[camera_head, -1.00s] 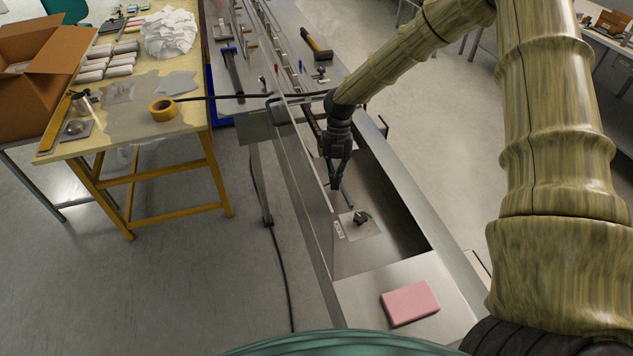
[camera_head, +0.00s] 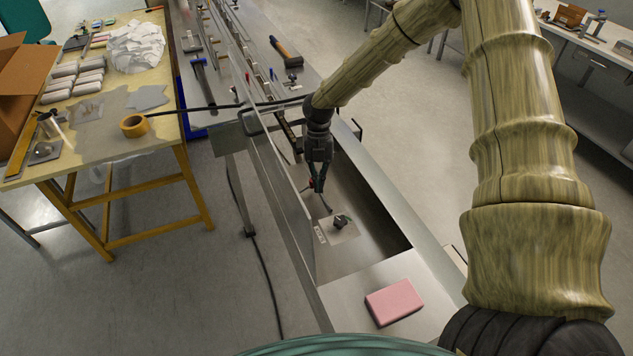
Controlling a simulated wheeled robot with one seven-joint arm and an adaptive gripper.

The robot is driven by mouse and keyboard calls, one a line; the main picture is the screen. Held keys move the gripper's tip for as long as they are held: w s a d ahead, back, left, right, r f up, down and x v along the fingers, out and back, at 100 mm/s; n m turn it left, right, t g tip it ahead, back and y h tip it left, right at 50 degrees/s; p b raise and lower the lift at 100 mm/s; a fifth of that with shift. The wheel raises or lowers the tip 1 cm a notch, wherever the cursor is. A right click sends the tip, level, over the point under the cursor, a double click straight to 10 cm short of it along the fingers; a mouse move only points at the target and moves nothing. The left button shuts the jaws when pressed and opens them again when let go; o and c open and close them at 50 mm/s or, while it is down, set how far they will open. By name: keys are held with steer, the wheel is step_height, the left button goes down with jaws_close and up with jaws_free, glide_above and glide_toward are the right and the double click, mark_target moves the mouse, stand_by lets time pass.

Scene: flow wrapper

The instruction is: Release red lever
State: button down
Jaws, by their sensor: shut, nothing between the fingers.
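A small red piece (camera_head: 311,183), probably the red lever's grip, shows right beside my gripper's fingertips. A thin dark rod (camera_head: 325,202) slants down to the right just below it; I cannot tell whether the two are joined. My gripper (camera_head: 318,187) points down into the machine's open bay and is shut, with nothing seen between its fingers. Whether it touches the red piece cannot be told. The fingers partly hide this spot.
A black knob (camera_head: 341,221) on a light plate sits just below and right of the gripper. A pink block (camera_head: 394,302) lies on the near metal surface. A clear guard panel (camera_head: 270,165) stands left of the bay. A yellow worktable (camera_head: 110,150) is at left.

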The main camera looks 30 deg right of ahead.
steer(key=p+v, duration=0.5)
steer(key=v, duration=0.5)
steer(key=shift+a, duration=0.25)
steer(key=shift+w, duration=0.1)
stand_by(0.4)
